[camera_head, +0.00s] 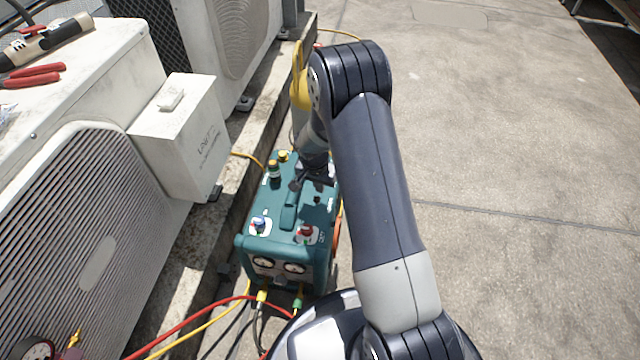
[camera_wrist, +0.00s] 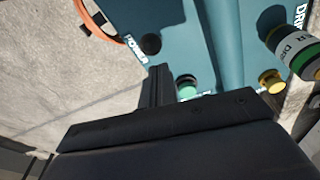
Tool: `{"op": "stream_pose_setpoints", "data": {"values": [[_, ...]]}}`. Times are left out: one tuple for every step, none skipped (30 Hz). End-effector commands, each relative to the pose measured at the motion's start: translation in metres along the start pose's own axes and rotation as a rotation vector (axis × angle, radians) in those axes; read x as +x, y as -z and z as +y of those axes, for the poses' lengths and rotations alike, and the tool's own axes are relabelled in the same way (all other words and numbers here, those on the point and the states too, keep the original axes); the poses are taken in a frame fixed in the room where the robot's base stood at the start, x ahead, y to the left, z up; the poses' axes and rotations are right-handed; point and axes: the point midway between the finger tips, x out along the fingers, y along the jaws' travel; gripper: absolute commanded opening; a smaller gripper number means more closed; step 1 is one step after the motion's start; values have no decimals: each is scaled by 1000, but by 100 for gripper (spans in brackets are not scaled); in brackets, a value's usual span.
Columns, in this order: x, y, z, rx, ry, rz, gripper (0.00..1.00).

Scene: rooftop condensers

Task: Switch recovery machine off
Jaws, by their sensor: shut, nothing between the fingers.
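The recovery machine (camera_head: 262,243) is a teal box on the ground, with a red knob (camera_head: 306,230) and a blue knob (camera_head: 259,223) on top and two gauges on its front. My gripper (camera_head: 308,178) is over the far part of its top, partly covered by my arm. In the wrist view the teal panel (camera_wrist: 205,40) fills the upper right. A round black control (camera_wrist: 151,44) sits beside the "POWER" lettering. My shut, empty fingers (camera_wrist: 160,75) are just below it in the picture; I cannot tell whether they touch the panel. A green-topped fitting (camera_wrist: 187,84) is right of the fingers.
A labelled drier cylinder (camera_wrist: 295,50) and a yellow cap (camera_wrist: 271,80) stand on the right in the wrist view. White condenser units (camera_head: 90,190) line the left. Red and yellow hoses (camera_head: 190,320) run from the machine's front. Open concrete (camera_head: 510,160) lies right.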

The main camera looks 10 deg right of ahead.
Motion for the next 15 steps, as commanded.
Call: {"op": "stream_pose_setpoints", "data": {"values": [[-1, 0, 0, 0, 0, 0, 0], [-1, 0, 0, 0, 0, 0, 0], [-2, 1, 0, 0, 0, 0, 0], [-4, 1, 0, 0, 1, 1, 0], [-5, 1, 0, 0, 1, 1, 0], [-7, 2, 0, 0, 1, 1, 0], [-8, 2, 0, 0, 1, 1, 0], [-10, 2, 0, 0, 1, 1, 0], [-12, 2, 0, 1, 1, 1, 0], [-13, 3, 0, 1, 1, 1, 0], [-14, 3, 0, 1, 1, 1, 0], [-16, 3, 0, 1, 1, 1, 0], [-16, 3, 1, 1, 1, 1, 0], [-16, 3, 1, 0, 0, 1, 0], [-16, 3, 1, 0, 0, 0, 0]]}}
